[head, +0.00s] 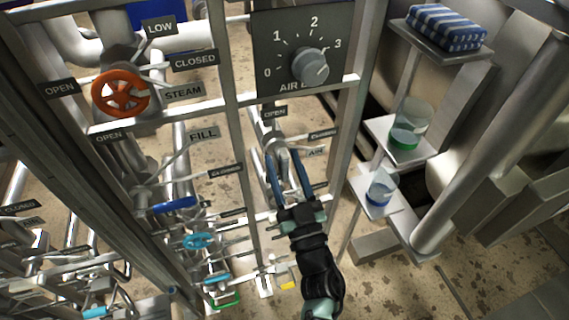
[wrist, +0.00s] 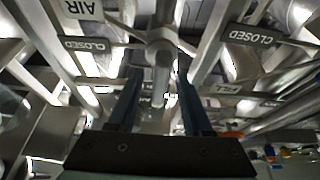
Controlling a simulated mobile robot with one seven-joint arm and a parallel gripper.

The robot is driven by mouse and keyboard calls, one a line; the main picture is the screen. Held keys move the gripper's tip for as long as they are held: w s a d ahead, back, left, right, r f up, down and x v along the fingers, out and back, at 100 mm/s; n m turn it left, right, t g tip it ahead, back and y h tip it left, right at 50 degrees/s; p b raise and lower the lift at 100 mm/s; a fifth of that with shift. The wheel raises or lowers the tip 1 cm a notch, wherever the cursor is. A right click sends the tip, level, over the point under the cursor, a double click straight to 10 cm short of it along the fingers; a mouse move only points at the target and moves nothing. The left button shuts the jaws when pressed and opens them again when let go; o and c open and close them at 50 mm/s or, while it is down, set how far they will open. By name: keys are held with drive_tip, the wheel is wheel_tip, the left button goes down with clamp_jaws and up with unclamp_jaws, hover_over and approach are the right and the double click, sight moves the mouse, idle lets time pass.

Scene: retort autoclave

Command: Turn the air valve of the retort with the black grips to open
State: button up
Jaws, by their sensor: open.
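The air valve (head: 268,124) is a grey metal fitting below the dial panel, with OPEN, CLOSED and AIR plates around it. In the wrist view, its round hub (wrist: 160,45) has a pale lever or stem (wrist: 162,78) running down from it. My gripper (head: 282,152) is open, its two long blue-black fingers pointing at the valve. In the wrist view, my gripper (wrist: 159,82) has one finger on each side of the stem, with gaps visible; contact cannot be told. No black grips can be made out. The AIR plate (wrist: 83,8) shows upside down, near a CLOSED plate (wrist: 88,44).
A panel (head: 265,45) with a grey knob (head: 310,67) marked 0 to 3 is above the valve. An orange steam handwheel (head: 120,93) and a blue lever (head: 174,206) are left, among pipes. Metal posts frame the valve. Shelves (head: 398,158) with jars and cloth stand right.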

drive_tip(key=v, duration=1.3)
drive_tip(key=shift+b, duration=0.45)
